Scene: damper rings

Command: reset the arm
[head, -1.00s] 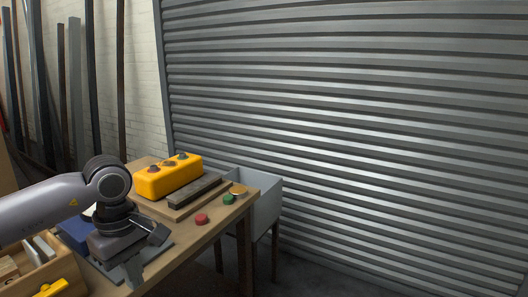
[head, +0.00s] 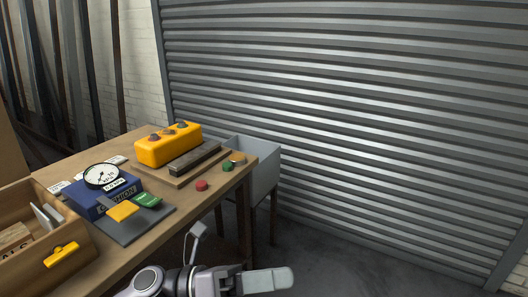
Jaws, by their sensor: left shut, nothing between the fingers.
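My left gripper (head: 268,281) is low in the head view, in front of the wooden workbench (head: 150,252) and off its right side. It is shut and holds nothing, and it points to the right over the floor. My left arm comes in along the bottom edge, and much of it is cut off by the frame. My right gripper is not in view.
The bench holds a yellow box (head: 168,146), a dark bar (head: 194,158), a red disc (head: 201,185), a green disc (head: 228,166), a blue box (head: 103,196) with a dial gauge and a wooden crate (head: 75,235). A grey bin (head: 262,172) stands behind. Floor at right is clear.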

